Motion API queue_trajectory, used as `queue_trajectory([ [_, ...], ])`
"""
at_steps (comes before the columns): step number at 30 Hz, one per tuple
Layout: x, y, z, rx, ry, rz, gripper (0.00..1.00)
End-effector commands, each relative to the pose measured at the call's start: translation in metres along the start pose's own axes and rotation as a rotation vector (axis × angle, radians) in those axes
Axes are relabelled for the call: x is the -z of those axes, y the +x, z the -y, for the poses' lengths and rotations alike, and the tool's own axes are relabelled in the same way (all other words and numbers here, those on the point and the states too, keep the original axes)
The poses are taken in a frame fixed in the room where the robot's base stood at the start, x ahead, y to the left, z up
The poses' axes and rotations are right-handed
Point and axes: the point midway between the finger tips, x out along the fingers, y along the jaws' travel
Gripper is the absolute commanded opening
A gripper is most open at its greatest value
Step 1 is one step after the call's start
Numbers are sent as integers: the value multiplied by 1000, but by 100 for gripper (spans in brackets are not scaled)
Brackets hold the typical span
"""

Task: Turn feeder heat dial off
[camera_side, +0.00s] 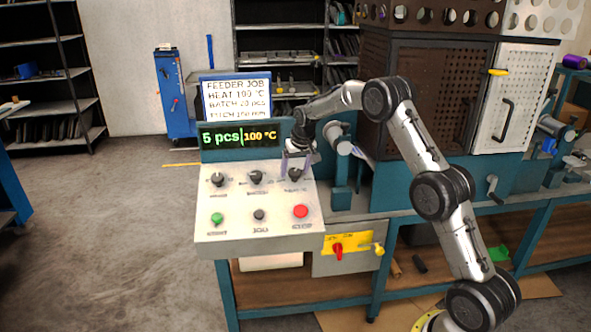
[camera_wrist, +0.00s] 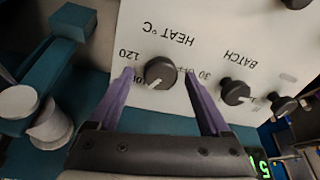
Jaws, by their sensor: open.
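The heat dial (camera_wrist: 160,73) is a round black knob on the white panel, under the upside-down HEAT °C label in the wrist view. Its light pointer mark faces lower left, toward the partly hidden 100 marking. In the side view the dial (camera_side: 295,175) is the right knob of the upper row. My gripper (camera_side: 296,163) is over it. In the wrist view my open gripper (camera_wrist: 159,76) has one purple finger on either side of the dial, with visible gaps. The right finger partly covers the OFF marking. The display (camera_side: 240,136) reads 5 pcs and 100 °C.
The batch knob (camera_wrist: 235,91) and another knob (camera_wrist: 284,104) sit beside the dial. A green button (camera_side: 217,218), a black jog button (camera_side: 259,214) and a red button (camera_side: 300,211) are below. A job sign (camera_side: 237,98) reads HEAT 100 °C. Teal machinery stands to the right.

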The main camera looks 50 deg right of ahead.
Motion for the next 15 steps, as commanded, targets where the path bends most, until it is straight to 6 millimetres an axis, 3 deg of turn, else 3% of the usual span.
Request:
queue_trajectory([
  [4, 0, 0, 0, 0, 0, 0, 78],
  [15, 0, 0, 0, 0, 0, 1, 11],
])
